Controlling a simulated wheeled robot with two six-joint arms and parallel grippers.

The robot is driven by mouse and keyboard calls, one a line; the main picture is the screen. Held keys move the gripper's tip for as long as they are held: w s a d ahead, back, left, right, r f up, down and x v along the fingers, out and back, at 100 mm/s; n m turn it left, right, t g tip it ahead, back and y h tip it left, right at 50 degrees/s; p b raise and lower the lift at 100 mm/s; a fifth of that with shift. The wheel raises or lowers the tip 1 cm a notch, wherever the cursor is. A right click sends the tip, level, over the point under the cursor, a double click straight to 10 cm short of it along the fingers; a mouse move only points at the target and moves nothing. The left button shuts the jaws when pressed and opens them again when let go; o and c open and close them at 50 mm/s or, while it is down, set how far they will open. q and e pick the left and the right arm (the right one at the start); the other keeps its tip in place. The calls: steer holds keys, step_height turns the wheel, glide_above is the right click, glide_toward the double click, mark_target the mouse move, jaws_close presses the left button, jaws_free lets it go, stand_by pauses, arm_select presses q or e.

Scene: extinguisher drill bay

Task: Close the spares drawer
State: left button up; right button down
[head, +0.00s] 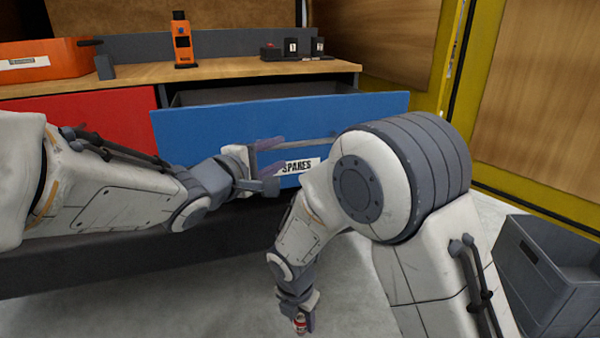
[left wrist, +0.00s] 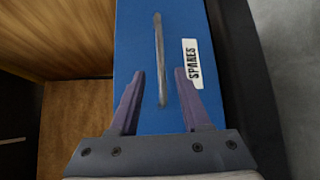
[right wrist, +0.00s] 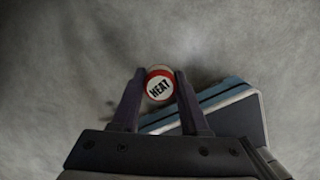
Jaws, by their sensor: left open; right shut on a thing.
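The blue spares drawer (head: 230,128) stands pulled out under the bench top, with its dark inside showing behind the front. Its front carries a grey bar handle (head: 312,143) and a white SPARES label, also seen in the left wrist view (left wrist: 193,64). My left gripper (head: 272,166) is open at the drawer front. In the left wrist view its fingers (left wrist: 160,76) lie either side of the handle's near end; contact cannot be told. My right gripper (right wrist: 159,78) is shut on a small red-and-white cylinder (right wrist: 159,87) marked HEAT, low above the floor.
A red drawer front (head: 75,115) is left of the blue one. The wooden bench top (head: 230,68) holds an orange device (head: 182,45), an orange bin (head: 40,62) and small dark blocks. A grey crate (head: 540,270) stands on the floor at right.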

mark_target(297, 145)
step_height(297, 145, down, 4)
steer(key=b, duration=0.3)
steer(key=shift+r, duration=0.1)
arm_select(q)
steer(key=x, duration=1)
steer(key=shift+w, duration=0.1)
jaws_close()
stand_by(0.5)
